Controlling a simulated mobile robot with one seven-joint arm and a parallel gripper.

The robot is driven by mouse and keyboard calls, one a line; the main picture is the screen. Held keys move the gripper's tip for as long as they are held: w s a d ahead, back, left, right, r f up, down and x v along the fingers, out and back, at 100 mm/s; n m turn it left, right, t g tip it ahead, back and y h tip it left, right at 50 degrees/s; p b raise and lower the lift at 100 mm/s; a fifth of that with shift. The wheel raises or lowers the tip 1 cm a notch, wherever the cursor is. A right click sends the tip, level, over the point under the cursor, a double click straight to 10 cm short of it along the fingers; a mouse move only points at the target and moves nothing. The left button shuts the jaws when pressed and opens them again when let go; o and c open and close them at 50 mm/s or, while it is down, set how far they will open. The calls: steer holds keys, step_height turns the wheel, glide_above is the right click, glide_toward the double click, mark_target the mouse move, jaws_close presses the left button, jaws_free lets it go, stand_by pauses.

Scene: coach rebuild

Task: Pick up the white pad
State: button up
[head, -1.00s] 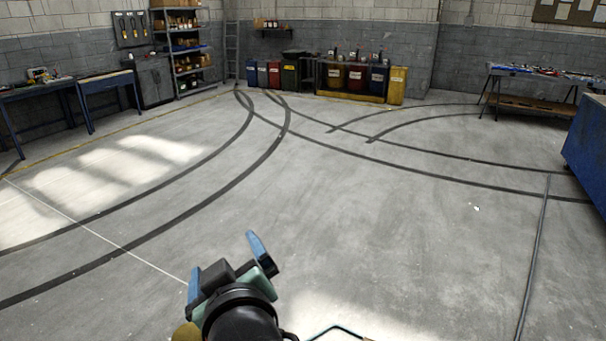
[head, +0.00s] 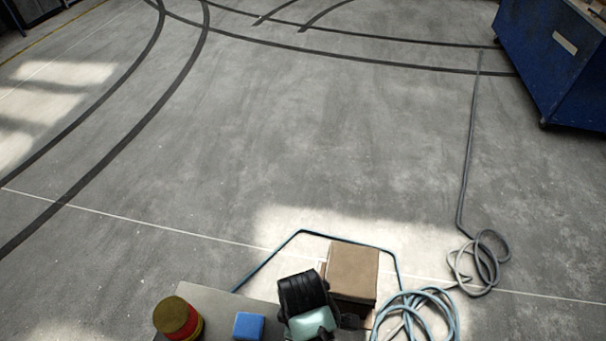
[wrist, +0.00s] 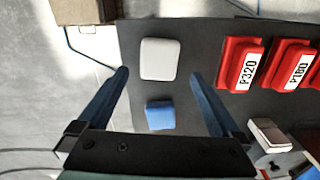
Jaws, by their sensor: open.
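The white pad (wrist: 160,59) is a rounded, pale square lying on a dark grey surface (wrist: 213,34) in the wrist view. My gripper (wrist: 159,73) is open, with one blue finger on each side. The pad shows between and slightly beyond the fingertips, and nothing is held. I cannot tell the height of the fingertips above it. A blue pad (wrist: 160,115) lies closer to the palm, between the fingers. In the head view my arm's end is at the bottom centre. The fingers and the white pad are hidden there.
Red blocks marked P320 (wrist: 241,64) and P180 (wrist: 291,66) lie to the right. A cardboard box (head: 352,272) stands beside my arm. A red and yellow cylinder (head: 178,318) and a blue block (head: 249,326) are to the left. Coiled hoses (head: 418,315) are on the right.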

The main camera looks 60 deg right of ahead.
steer(key=shift+f, duration=2.75)
steer(key=c, duration=1.3)
steer(key=shift+o, duration=0.2)
step_height(320, 180, up, 10)
steer(key=shift+p, duration=0.3)
